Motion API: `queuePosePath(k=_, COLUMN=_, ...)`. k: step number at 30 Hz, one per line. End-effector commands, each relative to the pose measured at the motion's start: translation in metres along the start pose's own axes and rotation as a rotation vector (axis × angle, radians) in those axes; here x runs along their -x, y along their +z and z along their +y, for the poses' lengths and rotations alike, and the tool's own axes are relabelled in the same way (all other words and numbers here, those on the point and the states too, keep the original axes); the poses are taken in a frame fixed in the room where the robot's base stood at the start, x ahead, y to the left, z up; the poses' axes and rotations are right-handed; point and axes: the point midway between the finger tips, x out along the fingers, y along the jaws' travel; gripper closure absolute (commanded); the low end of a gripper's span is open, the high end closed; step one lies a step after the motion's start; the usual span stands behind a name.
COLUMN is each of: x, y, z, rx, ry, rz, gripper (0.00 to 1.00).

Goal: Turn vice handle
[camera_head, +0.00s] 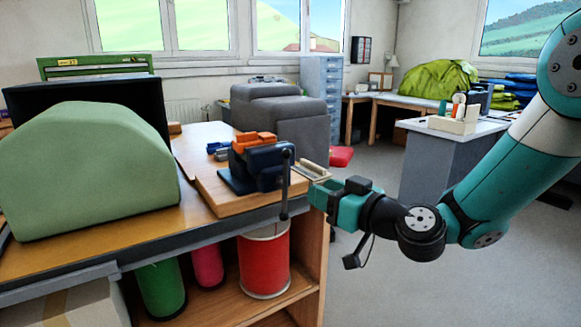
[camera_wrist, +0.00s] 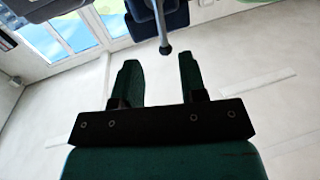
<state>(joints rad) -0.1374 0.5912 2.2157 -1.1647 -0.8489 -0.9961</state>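The vice (camera_head: 258,163) is dark blue with orange jaws and sits on a wooden board at the right end of the workbench. Its handle (camera_head: 285,183) is a dark upright bar with a knob at each end, on the vice's right side. My gripper (camera_head: 318,193) is just right of the handle, level with its lower half, and apart from it. In the wrist view my gripper's two green fingers (camera_wrist: 162,78) are spread with nothing between them. The handle's knobbed end (camera_wrist: 164,48) shows just beyond the fingertips, and part of the blue vice (camera_wrist: 178,14) shows at the top edge.
A green rounded block (camera_head: 90,170) stands on the bench (camera_head: 110,243) at left. A wooden-handled tool (camera_head: 310,170) lies by the vice. Red (camera_head: 265,262) and green (camera_head: 162,290) cylinders stand on the shelf below. Open floor (camera_head: 400,285) lies right of the bench.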

Motion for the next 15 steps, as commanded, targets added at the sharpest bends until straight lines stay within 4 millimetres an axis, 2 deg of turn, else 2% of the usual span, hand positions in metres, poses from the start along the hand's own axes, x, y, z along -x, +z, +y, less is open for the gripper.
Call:
queuePosePath(k=1, x=-0.013, y=-0.006, z=-0.002, rx=0.001, ry=-0.004, rz=0.0, gripper=0.61)
queuePosePath(k=6, x=-0.05, y=-0.005, z=-0.002, rx=0.001, ry=-0.004, rz=0.0, gripper=0.61)
queuePosePath(k=10, x=-0.073, y=-0.004, z=-0.002, rx=0.0, ry=-0.003, rz=0.0, gripper=0.61)
queuePosePath(k=15, x=-0.09, y=-0.001, z=-0.001, rx=-0.001, ry=-0.002, rz=0.0, gripper=0.61)
